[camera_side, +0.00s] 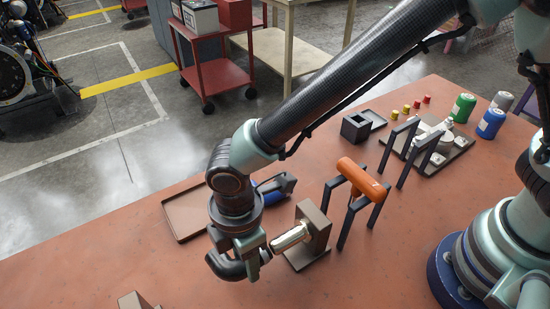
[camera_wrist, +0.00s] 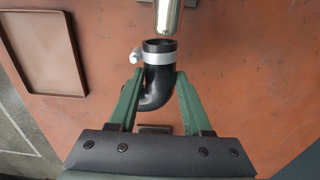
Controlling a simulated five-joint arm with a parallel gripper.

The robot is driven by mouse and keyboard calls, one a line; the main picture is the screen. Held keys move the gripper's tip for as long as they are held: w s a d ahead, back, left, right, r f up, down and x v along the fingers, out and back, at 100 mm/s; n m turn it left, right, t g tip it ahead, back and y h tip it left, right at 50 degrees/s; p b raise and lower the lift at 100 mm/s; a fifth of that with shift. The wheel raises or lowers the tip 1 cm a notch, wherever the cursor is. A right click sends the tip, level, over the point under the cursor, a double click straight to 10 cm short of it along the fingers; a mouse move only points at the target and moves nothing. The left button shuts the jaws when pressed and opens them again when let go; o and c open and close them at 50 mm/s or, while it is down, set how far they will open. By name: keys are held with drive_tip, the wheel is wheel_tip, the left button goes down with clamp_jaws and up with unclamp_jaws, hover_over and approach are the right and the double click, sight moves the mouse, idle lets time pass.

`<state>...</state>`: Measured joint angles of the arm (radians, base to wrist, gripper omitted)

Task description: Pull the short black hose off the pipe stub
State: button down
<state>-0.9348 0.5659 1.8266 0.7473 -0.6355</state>
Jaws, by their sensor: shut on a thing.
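The short black hose (camera_side: 226,267) is a bent elbow with a silver clamp near one end; it also shows in the wrist view (camera_wrist: 157,88). My gripper (camera_side: 248,258) is shut on it, with green fingers on both sides below the clamp in the wrist view (camera_wrist: 159,78). The shiny metal pipe stub (camera_side: 291,238) sticks out of a brown block (camera_side: 314,226) and shows at the top of the wrist view (camera_wrist: 168,15). The hose's open mouth faces the stub's end. They look apart by a small gap, and the dark mouth shows.
An empty brown tray (camera_side: 186,214) lies behind my gripper, with a blue-handled tool (camera_side: 275,186) near it. An orange cylinder (camera_side: 361,179) rests on a dark stand to the right. A small brown block (camera_side: 134,301) is at the front edge. The table at front right is clear.

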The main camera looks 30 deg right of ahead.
sight(239, 262)
drive_tip(key=shift+a, duration=0.5)
idle(0.7)
drive_tip(key=shift+r, duration=2.55)
